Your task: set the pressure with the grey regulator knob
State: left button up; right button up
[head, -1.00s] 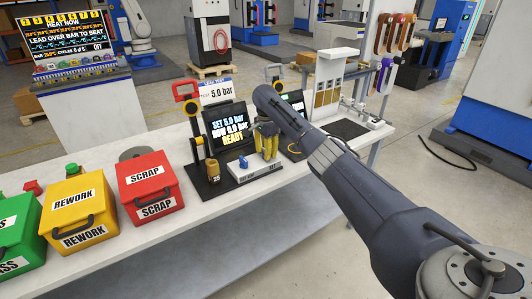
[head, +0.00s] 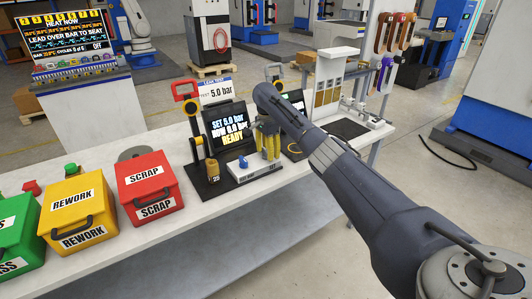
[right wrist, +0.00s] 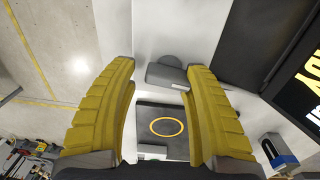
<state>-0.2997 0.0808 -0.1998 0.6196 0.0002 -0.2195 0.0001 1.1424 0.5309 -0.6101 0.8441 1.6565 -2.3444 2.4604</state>
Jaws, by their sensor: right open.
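My right gripper (head: 268,146) has yellow fingers and is open and empty, above the bench beside the dark screen (head: 228,126). The screen reads set 5.0 bar and ready; the smaller "now" figure looks like 0.0 bar. In the right wrist view the two fingers (right wrist: 163,120) stand wide apart. Beyond them is a grey rounded piece (right wrist: 170,61) on a grey block; I cannot tell if it is the regulator knob. No grey knob shows clearly in the head view, where my right arm covers part of the station. My left gripper is out of view.
A grey block with a blue part (head: 243,163) lies just left of my right gripper. A dark plate with a yellow ring (right wrist: 166,127) lies below the fingers. Green, yellow (head: 77,208) and red (head: 150,185) bins line the bench at left. A sign (head: 216,91) reads 5.0 bar.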

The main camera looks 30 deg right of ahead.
aim_at(266, 150)
notch_tip(266, 150, up, 12)
jog(key=shift+w+a+f+t, duration=0.2)
jog(key=shift+w+f+t, duration=0.1)
jog(key=shift+w, duration=0.15)
